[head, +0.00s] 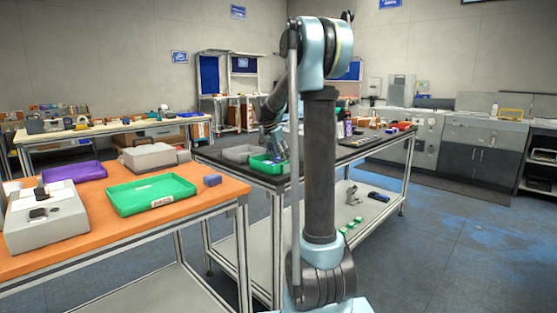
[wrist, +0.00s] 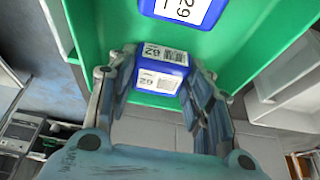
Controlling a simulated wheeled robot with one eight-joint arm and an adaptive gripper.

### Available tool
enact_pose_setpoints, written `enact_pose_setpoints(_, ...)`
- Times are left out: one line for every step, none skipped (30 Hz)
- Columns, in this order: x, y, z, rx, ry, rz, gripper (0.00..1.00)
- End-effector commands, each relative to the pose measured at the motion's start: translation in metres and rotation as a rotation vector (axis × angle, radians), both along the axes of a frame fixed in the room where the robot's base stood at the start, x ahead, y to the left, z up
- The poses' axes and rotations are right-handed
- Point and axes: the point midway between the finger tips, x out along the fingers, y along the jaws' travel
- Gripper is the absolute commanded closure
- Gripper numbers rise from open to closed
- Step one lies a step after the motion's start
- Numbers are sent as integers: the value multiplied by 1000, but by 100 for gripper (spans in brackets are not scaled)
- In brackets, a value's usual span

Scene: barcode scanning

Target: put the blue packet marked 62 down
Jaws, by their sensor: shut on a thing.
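The blue packet marked 62 (wrist: 160,72) has white labels with print and sits between the two fingers of my gripper (wrist: 158,80) in the wrist view. My gripper is shut on it. Behind it in that view is a green tray (wrist: 255,40), with another blue packet marked 29 (wrist: 185,8) at the top edge. Whether the held packet touches the tray floor, I cannot tell. In the head view my gripper (head: 276,150) is small, at the green tray (head: 262,166) on the dark-topped table; the held packet is not clear there.
A grey bin (head: 240,152) stands left of that tray. The nearer orange table (head: 90,248) holds another green tray (head: 150,194), a purple tray (head: 72,172), a grey device (head: 45,220) and a small blue box (head: 212,180). Several items stand on the dark table's right part.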

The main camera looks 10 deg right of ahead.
Motion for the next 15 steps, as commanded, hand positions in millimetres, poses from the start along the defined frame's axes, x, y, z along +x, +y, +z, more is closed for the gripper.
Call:
enact_pose_setpoints(0, 0, 0, 0, 0, 0, 82)
enact_pose_setpoints(0, 0, 0, 0, 0, 0, 82)
enact_pose_setpoints(0, 0, 0, 0, 0, 0, 82)
enact_pose_setpoints(0, 0, 0, 0, 0, 0, 82)
enact_pose_setpoints(0, 0, 0, 0, 0, 0, 82)
enact_pose_setpoints(0, 0, 0, 0, 0, 0, 82)
enact_pose_setpoints(0, 0, 0, 0, 0, 1, 82)
enact_pose_setpoints(0, 0, -1, 0, 0, 1, 82)
enact_pose_setpoints(0, 0, -1, 0, 0, 1, 47)
enact_pose_setpoints(0, 0, -1, 0, 0, 1, 40)
enact_pose_setpoints(0, 0, -1, 0, 0, 1, 34)
enact_pose_setpoints(0, 0, -1, 0, 0, 1, 34)
enact_pose_setpoints(0, 0, -1, 0, 0, 1, 34)
enact_pose_setpoints(0, 1, -1, 0, 0, 1, 34)
enact_pose_setpoints(0, 1, -1, 0, 0, 1, 34)
